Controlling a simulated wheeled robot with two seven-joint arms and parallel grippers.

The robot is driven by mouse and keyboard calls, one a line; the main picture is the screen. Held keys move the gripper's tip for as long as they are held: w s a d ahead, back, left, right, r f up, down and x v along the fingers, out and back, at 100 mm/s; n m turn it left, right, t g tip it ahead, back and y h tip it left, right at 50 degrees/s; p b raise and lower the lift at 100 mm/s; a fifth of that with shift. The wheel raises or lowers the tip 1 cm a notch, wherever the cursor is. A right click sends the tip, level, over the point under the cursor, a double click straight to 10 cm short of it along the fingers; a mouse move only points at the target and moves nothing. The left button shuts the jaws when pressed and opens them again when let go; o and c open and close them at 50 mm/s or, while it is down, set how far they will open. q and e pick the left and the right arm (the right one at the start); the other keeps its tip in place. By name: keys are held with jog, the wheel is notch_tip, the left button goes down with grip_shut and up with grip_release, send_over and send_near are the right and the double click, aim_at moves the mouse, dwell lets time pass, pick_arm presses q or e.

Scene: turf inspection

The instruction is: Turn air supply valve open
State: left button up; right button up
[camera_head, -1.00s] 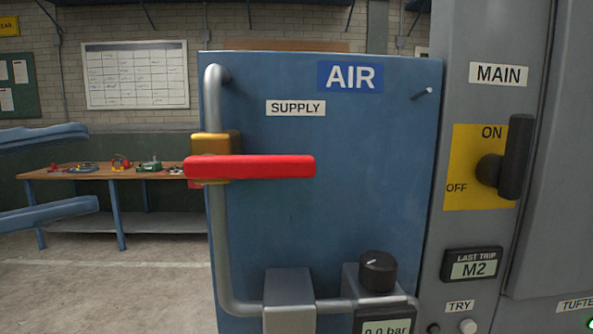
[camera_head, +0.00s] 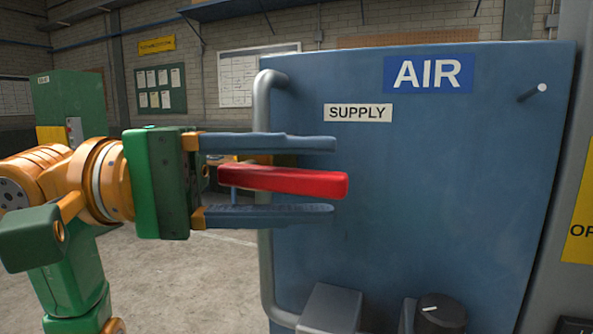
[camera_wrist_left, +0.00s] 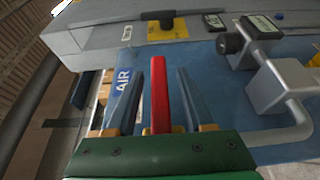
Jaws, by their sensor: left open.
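A gap shows between the handle and each finger. In the left wrist view, the red handle (camera_wrist_left: 160,95) stands between the two fingers (camera_wrist_left: 158,90). The brass valve body is mostly hidden behind the fingers in the head view. My right gripper is not in view.
A dark regulator knob (camera_head: 440,312) and a grey block (camera_head: 330,308) are low on the panel. A small peg (camera_head: 533,92) sticks out at the upper right. A yellow switch plate (camera_head: 582,225) is at the right edge. The floor at left is clear.

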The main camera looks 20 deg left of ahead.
pick_arm(q)
jog(key=shift+a, duration=0.1)
jog(key=shift+s+a, duration=0.1)
jog(key=shift+a, duration=0.1)
jog(key=c, duration=0.3)
grip_shut()
jog(key=shift+f, duration=0.1)
dwell(0.6)
